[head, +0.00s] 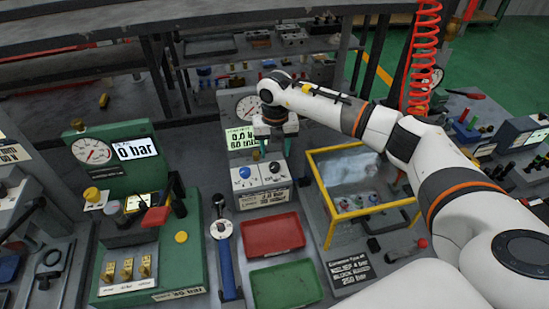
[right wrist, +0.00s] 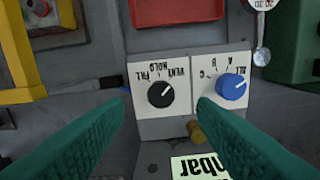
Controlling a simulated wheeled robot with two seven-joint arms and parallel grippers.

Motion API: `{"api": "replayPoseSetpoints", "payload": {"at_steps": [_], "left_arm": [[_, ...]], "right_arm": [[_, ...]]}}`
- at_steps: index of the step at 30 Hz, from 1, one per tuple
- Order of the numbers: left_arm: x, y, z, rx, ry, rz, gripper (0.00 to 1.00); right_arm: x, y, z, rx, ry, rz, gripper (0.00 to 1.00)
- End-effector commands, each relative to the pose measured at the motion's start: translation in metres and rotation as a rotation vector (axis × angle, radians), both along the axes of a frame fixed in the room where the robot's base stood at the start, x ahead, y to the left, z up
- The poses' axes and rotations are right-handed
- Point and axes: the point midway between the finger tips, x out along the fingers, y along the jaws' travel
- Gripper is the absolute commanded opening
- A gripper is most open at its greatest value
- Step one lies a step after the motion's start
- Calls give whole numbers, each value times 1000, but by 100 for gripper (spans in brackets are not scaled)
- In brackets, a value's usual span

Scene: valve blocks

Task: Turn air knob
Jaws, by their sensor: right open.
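A grey control box with a white front panel (head: 262,180) stands in the middle of the bench. It carries a blue knob (head: 244,172) and a black knob (head: 275,167); the right wrist view shows the black knob (right wrist: 161,94) beside lettering reading VENT, HOLD, FILL, and the blue knob (right wrist: 231,86) beside letters A, B, C. No label reading "air" is legible. My right gripper (right wrist: 161,104) is open and empty, its green fingers pointing toward the panel, with the black knob seen between the fingertips, apparently untouched. My left gripper is not in view.
A red tray (head: 273,235) and a green tray (head: 287,285) lie in front of the box. A yellow-framed clear case (head: 349,150) stands right, a green gauge station (head: 140,230) left. A blue-handled tool (head: 226,258) lies between. A gauge (head: 249,107) stands behind the box.

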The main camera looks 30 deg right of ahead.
Motion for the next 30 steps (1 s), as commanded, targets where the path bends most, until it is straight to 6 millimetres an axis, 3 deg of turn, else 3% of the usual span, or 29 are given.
{"api": "replayPoseSetpoints", "payload": {"at_steps": [9, 21, 30], "left_arm": [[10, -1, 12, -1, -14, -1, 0], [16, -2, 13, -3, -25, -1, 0], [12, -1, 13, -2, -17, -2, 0]], "right_arm": [[0, 0, -48, 1, 2, -2, 52], [0, 0, -57, 1, 0, 0, 52], [1, 0, -56, 1, -1, -1, 7]]}}
